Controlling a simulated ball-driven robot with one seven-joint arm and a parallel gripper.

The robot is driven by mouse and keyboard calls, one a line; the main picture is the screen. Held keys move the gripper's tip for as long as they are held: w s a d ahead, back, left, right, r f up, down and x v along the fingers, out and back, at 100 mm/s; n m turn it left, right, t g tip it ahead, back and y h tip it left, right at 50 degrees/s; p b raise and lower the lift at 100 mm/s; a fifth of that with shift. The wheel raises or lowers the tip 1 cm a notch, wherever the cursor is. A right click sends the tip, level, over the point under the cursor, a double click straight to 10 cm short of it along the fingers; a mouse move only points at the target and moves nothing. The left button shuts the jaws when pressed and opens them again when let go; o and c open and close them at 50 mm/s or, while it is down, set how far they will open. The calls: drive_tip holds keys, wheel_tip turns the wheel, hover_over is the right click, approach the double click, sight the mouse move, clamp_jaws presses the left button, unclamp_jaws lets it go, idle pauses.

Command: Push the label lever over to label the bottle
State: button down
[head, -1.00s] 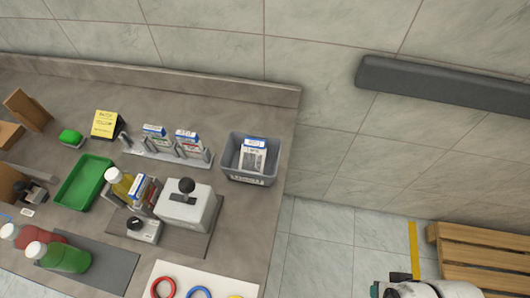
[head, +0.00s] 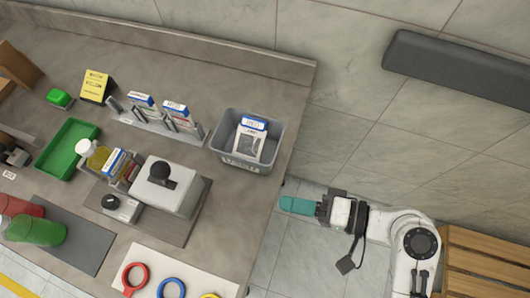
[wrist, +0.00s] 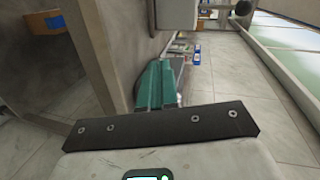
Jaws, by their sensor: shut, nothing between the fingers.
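The white labelling machine (head: 172,188) stands on the bench in the head view. My gripper (head: 284,203), with teal fingers, is shut and empty. It is off the bench's right edge, well to the right of the knob and apart from it. The teal fingers also show in the wrist view (wrist: 158,86).
A grey bin (head: 220,151) with a packet stands at the bench's right edge, between back and front. A label rack (head: 150,125), green tray (head: 52,163), and red and green bottles (head: 38,231) are further left. Coloured rings (head: 134,279) lie at the front.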

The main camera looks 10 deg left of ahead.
drive_tip(key=a+r+g+y+b, duration=0.1)
drive_tip(key=a+r+g+y, duration=0.2)
drive_tip(key=r, duration=0.5)
drive_tip(key=shift+s+a+n+y, duration=0.4)
drive_tip(key=shift+a+y, duration=0.35)
drive_tip(key=shift+y, duration=0.25)
drive_tip(key=p, duration=0.3)
approach(170, 172)
drive_tip(key=x, duration=0.5)
drive_tip(key=shift+a, duration=0.25)
drive_tip(key=shift+s+a, duration=0.15)
drive_tip(key=shift+a, duration=0.55)
drive_tip(key=shift+p, duration=0.3)
